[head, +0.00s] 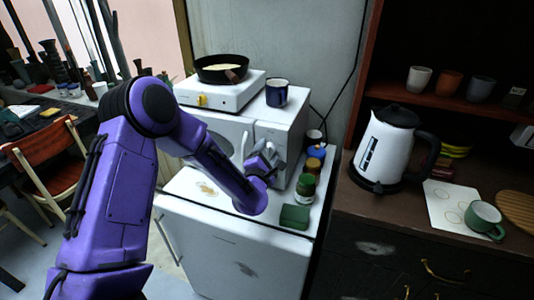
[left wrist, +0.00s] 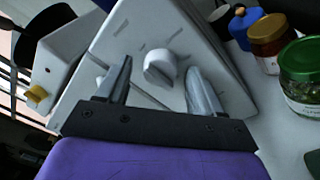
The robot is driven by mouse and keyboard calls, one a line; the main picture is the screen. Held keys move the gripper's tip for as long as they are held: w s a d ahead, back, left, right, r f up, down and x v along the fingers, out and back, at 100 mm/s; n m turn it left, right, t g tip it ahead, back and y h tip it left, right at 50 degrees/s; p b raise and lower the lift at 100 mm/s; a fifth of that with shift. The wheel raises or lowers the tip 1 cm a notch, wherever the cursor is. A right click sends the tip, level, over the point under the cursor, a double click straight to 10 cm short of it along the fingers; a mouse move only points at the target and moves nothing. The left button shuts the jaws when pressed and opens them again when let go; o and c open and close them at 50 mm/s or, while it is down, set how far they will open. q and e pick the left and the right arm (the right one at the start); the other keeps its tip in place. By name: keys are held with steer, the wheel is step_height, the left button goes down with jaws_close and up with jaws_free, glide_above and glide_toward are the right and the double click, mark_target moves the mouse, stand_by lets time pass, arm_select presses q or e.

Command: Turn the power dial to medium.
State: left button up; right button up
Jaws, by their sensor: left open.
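The power dial (left wrist: 160,68) is a round white knob with a raised grip bar on the white microwave's front panel (left wrist: 128,38). My left gripper (left wrist: 160,72) is open, with one finger on each side of the dial in the left wrist view. I cannot tell whether the fingers touch it. In the head view my left gripper (head: 264,160) is in front of the right part of the microwave (head: 282,125) and hides the dial. My right gripper is not in view.
A hot plate (head: 225,97) with a frying pan (head: 221,72) and a dark mug (head: 276,92) stand on the microwave. Several jars, including a green-lidded one (head: 305,188), and a green box (head: 294,217) stand close to the right. A kettle (head: 390,150) is on the brown counter.

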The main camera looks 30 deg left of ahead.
arm_select(q)
steer(key=c, duration=1)
steer(key=shift+c, duration=0.2)
